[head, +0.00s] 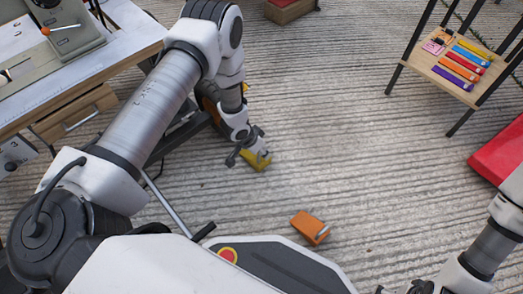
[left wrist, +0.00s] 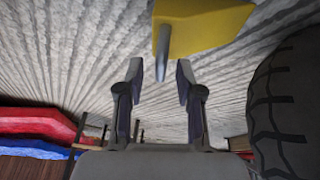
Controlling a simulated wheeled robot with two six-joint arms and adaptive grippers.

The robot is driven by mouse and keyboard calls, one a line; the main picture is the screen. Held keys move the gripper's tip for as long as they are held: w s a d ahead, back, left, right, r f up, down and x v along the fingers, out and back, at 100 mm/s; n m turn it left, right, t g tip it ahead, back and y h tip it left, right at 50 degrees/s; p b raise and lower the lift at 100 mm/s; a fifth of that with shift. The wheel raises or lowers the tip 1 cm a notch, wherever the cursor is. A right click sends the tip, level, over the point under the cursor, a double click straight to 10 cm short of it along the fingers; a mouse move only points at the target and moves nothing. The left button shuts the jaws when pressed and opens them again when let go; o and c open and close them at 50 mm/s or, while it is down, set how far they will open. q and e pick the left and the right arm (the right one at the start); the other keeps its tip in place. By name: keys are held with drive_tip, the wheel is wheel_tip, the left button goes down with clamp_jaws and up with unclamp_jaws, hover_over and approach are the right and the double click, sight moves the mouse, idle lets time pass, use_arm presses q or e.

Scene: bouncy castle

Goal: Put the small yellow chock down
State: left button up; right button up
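The small yellow chock (head: 257,160) appears to rest on the ribbed floor just beyond my left gripper (head: 247,152), which partly covers it in the head view. In the left wrist view the chock (left wrist: 208,28) is at the top, with a grey peg (left wrist: 163,55) pointing toward the gripper. The left fingers (left wrist: 160,72) stand apart, and the peg's end shows between their tips with a gap on each side. My right gripper (head: 410,289) is at the bottom edge of the head view, mostly cut off; its fingers are not clear.
An orange block (head: 311,227) lies on the floor near my base. A black tyre (left wrist: 288,105) is close on the right of the left wrist view. A workbench (head: 100,50) stands at left, a shelf (head: 440,72) at upper right.

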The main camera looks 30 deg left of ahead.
use_arm(q)
drive_tip(key=p+v, duration=0.6)
drive_tip(key=v, duration=0.6)
drive_tip(key=s+d+n+g+y, duration=0.1)
drive_tip(key=s+n+g, duration=0.1)
drive_tip(key=s, duration=0.9)
drive_tip(key=s+d+r+n+g+y, duration=0.1)
drive_tip(key=s+d+n, duration=0.1)
drive_tip(key=s, duration=1)
drive_tip(key=shift+d+g+y, duration=0.3)
drive_tip(key=shift+g, duration=0.1)
wheel_tip(320, 180, up, 43)
drive_tip(key=p, duration=4.3)
drive_tip(key=shift+c, duration=0.7)
drive_tip(key=shift+s, duration=0.1)
drive_tip(key=c, duration=0.5)
drive_tip(key=shift+f, duration=0.3)
clamp_jaws()
